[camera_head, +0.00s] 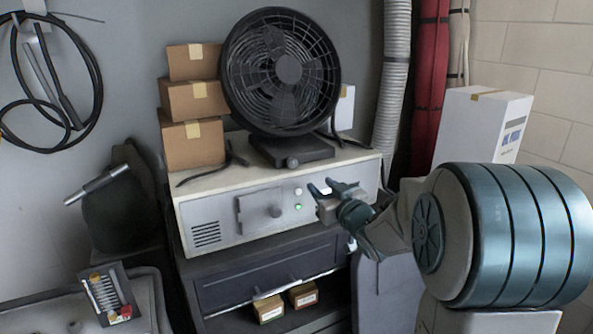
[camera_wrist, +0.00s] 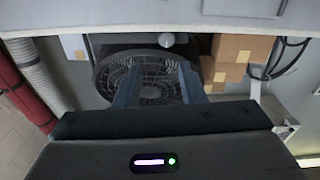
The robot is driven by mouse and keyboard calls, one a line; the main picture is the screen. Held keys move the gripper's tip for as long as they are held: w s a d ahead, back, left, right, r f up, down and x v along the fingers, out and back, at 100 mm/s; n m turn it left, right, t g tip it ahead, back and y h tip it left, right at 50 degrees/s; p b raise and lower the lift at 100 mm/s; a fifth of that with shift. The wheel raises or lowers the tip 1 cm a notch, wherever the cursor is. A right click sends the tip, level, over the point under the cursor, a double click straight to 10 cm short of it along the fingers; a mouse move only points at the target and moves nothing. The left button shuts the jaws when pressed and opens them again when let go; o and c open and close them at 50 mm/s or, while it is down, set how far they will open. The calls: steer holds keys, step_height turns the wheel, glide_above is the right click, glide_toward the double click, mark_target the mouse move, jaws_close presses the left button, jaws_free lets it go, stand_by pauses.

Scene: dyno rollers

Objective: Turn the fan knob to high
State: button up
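The black round fan (camera_head: 282,70) stands on a dark base (camera_head: 305,151) on top of a white cabinet. Its small grey knob (camera_head: 291,162) is on the front of the base. In the wrist view, which is upside down, the knob (camera_wrist: 166,40) shows above the fan grille (camera_wrist: 150,80). The knob's setting is too small to read. My gripper (camera_head: 323,187) is open and empty, in front of the cabinet, below and right of the knob and apart from it. Its two fingers (camera_wrist: 158,85) stand spread across the fan in the wrist view.
The white cabinet (camera_head: 245,203) has a panel with a latch and small lights. Stacked cardboard boxes (camera_head: 194,102) stand left of the fan. A dark cable lies right of the base. A white box (camera_head: 482,122) and hoses stand at the right.

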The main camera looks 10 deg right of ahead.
mark_target(294, 164)
steer(key=shift+n+y, duration=0.4)
steer(key=shift+n, duration=0.5)
steer(key=p+x, duration=0.1)
steer(key=x, duration=0.7)
steer(key=p+x, duration=0.1)
steer(key=x, duration=0.3)
steer(key=shift+w+a+p, duration=0.25)
steer(key=shift+a+p, duration=0.1)
steer(key=shift+a, duration=0.05)
steer(key=c, duration=0.7)
